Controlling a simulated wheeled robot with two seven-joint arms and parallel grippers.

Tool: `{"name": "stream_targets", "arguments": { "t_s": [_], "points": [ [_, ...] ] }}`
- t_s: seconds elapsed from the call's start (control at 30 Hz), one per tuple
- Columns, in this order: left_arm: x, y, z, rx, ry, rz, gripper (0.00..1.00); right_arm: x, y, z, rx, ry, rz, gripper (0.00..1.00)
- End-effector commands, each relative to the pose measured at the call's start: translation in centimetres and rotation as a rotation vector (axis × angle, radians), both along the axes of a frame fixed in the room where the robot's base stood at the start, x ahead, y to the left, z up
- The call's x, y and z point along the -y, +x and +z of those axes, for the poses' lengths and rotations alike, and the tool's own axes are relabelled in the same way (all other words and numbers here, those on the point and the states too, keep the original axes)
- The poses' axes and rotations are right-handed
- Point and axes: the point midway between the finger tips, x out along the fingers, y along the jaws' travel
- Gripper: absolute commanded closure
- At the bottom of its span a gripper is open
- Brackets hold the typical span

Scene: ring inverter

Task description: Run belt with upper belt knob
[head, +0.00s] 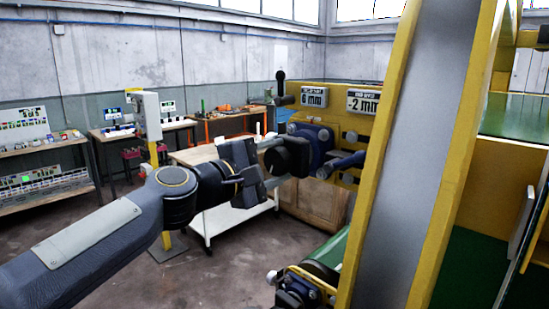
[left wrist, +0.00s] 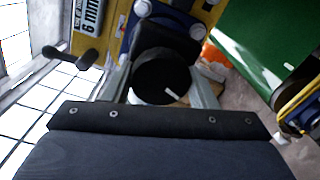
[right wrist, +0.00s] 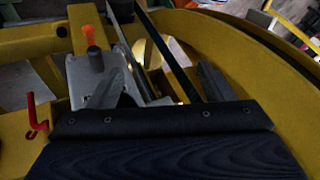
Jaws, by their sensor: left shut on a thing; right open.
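The upper belt knob (left wrist: 160,78) is a round black knob with a white mark on its face, mounted on the blue part of the yellow machine. In the head view the knob (head: 291,156) sits below the two mm displays. My left gripper (head: 268,161) reaches it from the left, and its two fingers stand on either side of the knob, shut on it. The white mark points to the lower right in the left wrist view. My right gripper (right wrist: 160,85) is open inside the yellow frame, seen only in the right wrist view.
One display (head: 314,96) reads 6 mm and another (head: 363,101) reads -2 mm. A black crank handle (head: 281,88) stands left of them. A yellow-edged grey beam (head: 415,150) blocks the right side. An orange knob (right wrist: 89,34) and red hook (right wrist: 37,117) are near my right gripper.

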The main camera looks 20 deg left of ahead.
Motion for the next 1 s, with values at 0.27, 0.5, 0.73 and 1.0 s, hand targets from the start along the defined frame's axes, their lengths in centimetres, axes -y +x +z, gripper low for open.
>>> {"name": "stream_targets", "arguments": {
  "t_s": [0.27,0.5,0.73,1.0],
  "points": [
    [0.0,0.0,0.1,-0.086,-0.25,0.0,0.71,0.0,0.0,1.1,0.0,0.0,0.0,0.26],
    [0.0,0.0,0.1,-0.162,-0.466,0.001,0.71,0.0,0.0,1.9,0.0,0.0,0.0,0.26],
    [0.0,0.0,0.1,-0.233,-0.672,0.002,0.71,0.0,0.0,2.7,0.0,0.0,0.0,0.26],
    [0.0,0.0,0.0,-0.311,-0.896,0.003,0.71,0.0,0.0,3.5,0.0,0.0,0.0,0.26]
  ]
}}
